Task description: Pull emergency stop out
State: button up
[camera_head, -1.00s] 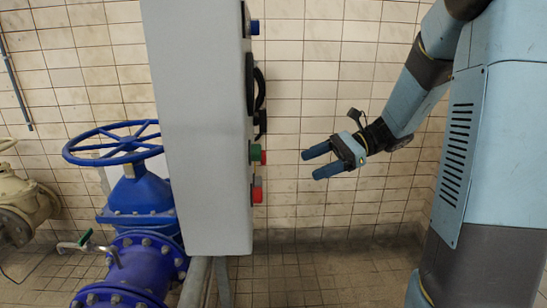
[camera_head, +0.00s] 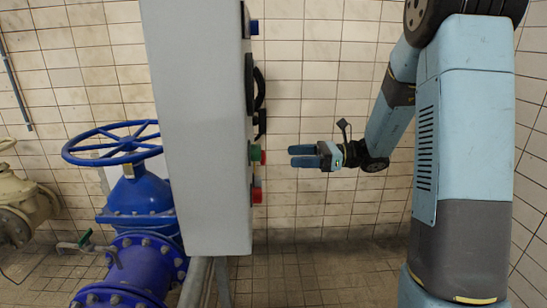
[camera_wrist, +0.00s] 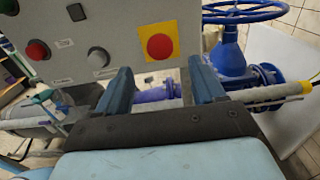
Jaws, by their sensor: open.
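The emergency stop is a red round button on a yellow plate (camera_wrist: 159,46) on the grey panel (camera_wrist: 110,28), upper middle in the wrist view.
The grey cabinet (camera_head: 200,120) also carries a green button (camera_head: 255,153) and a black handle (camera_head: 256,90). In the wrist view, a red button (camera_wrist: 38,50) and a grey knob (camera_wrist: 98,57) sit left of the stop. A blue valve wheel (camera_head: 112,143) stands left.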

jog(key=a, duration=0.7)
jog(key=shift+a, duration=0.3)
jog(key=shift+w, duration=0.1)
jog(key=shift+c, duration=0.2)
grip_shut()
